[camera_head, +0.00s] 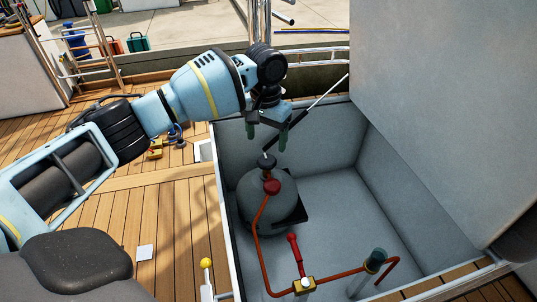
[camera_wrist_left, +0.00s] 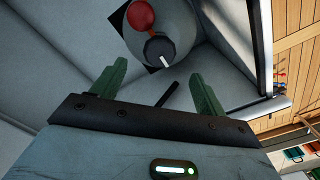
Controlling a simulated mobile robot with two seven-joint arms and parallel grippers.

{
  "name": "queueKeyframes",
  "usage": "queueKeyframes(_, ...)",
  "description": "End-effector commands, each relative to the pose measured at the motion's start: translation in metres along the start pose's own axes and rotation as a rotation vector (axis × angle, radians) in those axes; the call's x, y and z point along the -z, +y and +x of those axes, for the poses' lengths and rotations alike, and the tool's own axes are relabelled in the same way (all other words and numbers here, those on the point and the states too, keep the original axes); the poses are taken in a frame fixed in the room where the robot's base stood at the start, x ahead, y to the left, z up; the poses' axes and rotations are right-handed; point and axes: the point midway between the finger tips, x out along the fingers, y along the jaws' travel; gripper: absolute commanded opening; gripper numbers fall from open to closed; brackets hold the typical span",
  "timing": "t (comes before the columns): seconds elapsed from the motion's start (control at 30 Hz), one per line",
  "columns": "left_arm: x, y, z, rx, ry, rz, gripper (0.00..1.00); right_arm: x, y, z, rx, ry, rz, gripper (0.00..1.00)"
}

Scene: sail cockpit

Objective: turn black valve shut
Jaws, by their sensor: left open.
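The black valve (camera_head: 268,161) is a dark round knob with a pale pointer, on top of a grey gas bottle (camera_head: 277,204) in an open locker. In the left wrist view, the black valve (camera_wrist_left: 159,50) shows beyond the fingertips, with a red fitting (camera_wrist_left: 141,16) beside it. My left gripper (camera_head: 267,141) is above the black valve, pointing down. In the left wrist view, my left gripper (camera_wrist_left: 155,80) has its two green fingers wide apart with nothing between them. The valve is apart from both fingers. My right gripper is not in view.
The grey locker (camera_head: 335,190) has a raised lid (camera_head: 440,110) at right. An orange hose (camera_head: 258,245) runs from the red regulator (camera_head: 271,187) to a brass fitting (camera_head: 304,285) with a red lever (camera_head: 295,252). A dark strut (camera_head: 310,112) slants behind my gripper. Wooden deck (camera_head: 170,205) lies left.

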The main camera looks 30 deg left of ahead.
Motion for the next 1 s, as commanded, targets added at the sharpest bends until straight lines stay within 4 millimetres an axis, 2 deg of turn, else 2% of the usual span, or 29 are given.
queueKeyframes(0.03, 0.000, 0.000, 0.011, 0.002, -0.004, 0.000, 0.74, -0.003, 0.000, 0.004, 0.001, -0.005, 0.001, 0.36)
queueKeyframes(0.2, -0.001, -0.001, 0.039, 0.002, -0.004, 0.001, 0.74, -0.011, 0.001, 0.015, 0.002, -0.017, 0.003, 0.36)
queueKeyframes(0.4, -0.001, 0.000, 0.062, 0.001, -0.003, 0.001, 0.74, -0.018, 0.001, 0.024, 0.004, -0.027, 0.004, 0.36)
queueKeyframes(0.57, -0.001, 0.000, 0.070, 0.001, -0.002, 0.000, 0.74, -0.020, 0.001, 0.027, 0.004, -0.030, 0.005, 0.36)
queueKeyframes(0.83, -0.001, 0.000, 0.069, 0.000, 0.000, 0.000, 0.74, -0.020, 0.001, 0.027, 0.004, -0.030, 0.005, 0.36)
queueKeyframes(1.0, -0.001, 0.000, 0.070, 0.000, 0.000, 0.000, 0.53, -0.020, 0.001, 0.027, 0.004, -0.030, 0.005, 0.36)
